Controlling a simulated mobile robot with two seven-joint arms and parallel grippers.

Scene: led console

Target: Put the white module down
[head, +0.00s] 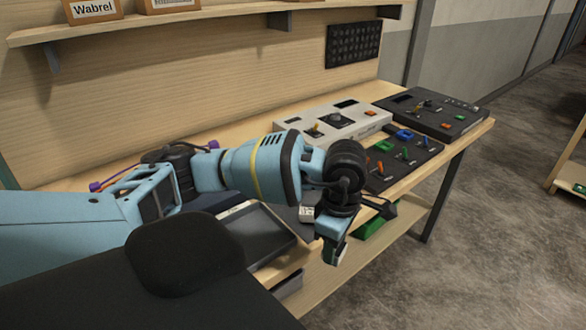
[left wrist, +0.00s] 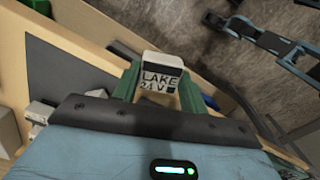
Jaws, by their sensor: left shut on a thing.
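The white module (left wrist: 161,78), with a dark label reading "LAKE 24 V", sits between the green fingers of my left gripper (left wrist: 158,88) in the left wrist view. The gripper is shut on it. In the head view my left gripper (head: 334,252) points down near the bench's front edge, right of the grey tray (head: 291,238). The module is mostly hidden there by the gripper. Another small white block (head: 307,214) shows just left of the gripper, partly covered by my arm.
A light grey console (head: 300,128), a dark panel with coloured parts (head: 428,146) and a black console (head: 462,122) stand towards the bench's right end. A green item (head: 372,226) shows below the bench top. A shelf (head: 215,16) hangs above.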

